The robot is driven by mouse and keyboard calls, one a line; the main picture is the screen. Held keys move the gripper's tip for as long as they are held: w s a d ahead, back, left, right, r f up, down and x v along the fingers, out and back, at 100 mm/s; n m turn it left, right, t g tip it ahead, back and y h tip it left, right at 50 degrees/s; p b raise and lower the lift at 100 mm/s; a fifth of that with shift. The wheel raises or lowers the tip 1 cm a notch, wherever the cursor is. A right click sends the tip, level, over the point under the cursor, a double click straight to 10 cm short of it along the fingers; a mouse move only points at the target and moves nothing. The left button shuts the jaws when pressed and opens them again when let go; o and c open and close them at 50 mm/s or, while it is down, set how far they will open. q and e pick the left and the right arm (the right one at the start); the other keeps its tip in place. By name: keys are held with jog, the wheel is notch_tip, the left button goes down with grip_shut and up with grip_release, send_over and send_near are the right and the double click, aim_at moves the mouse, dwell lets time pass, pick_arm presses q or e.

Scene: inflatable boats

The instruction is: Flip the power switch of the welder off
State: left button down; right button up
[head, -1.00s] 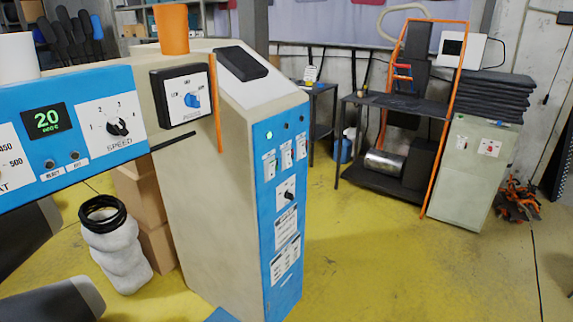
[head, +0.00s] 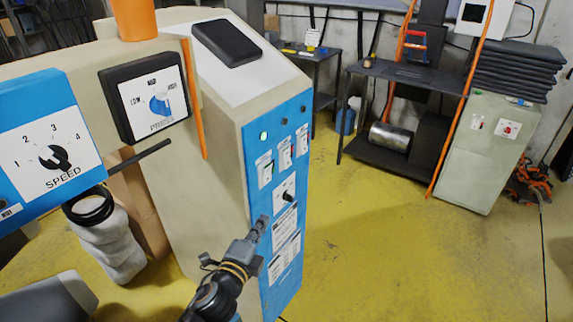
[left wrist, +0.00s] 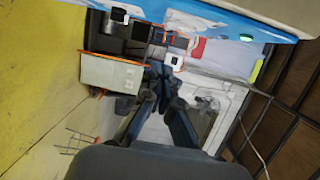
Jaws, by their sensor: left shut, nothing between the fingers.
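The welder (head: 190,180) is a tall beige cabinet with a blue front panel (head: 251,170). The panel has a small green light (head: 264,136), a row of three labelled switches (head: 285,155), and a black rotary knob (head: 286,196) below them. I cannot tell which control is the power switch. My left gripper (head: 261,224) is shut and empty, in front of the panel's lower left, below the switches. In the left wrist view its fingers (left wrist: 160,82) are together, with the blue panel (left wrist: 200,12) along the top edge. My right gripper is not in view.
A dark shelf table (head: 410,75) and grey-green cabinet (head: 480,160) stand at the back. The yellow floor on the right is clear.

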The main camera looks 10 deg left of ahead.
aim_at(269, 179)
pick_arm(q)
jog(key=shift+m+t+h, duration=0.3)
jog(key=shift+m, duration=0.2)
jog(key=r, duration=0.2)
jog(key=d+r, duration=0.1)
jog(key=r, duration=0.1)
jog(key=shift+w, duration=0.25)
jog(key=shift+w+a+r+p, duration=0.1)
jog(key=shift+w+a+p, duration=0.4)
jog(key=shift+w, duration=1.4)
jog(key=shift+w+a+r+p, duration=0.15)
jog(key=shift+w+a+p, duration=0.35)
jog(key=shift+w, duration=1.45)
jog(key=shift+w+a+r+p, duration=0.2)
jog(key=shift+w+p, duration=0.45)
jog(key=shift+w, duration=1.25)
jog(key=shift+f, duration=0.1)
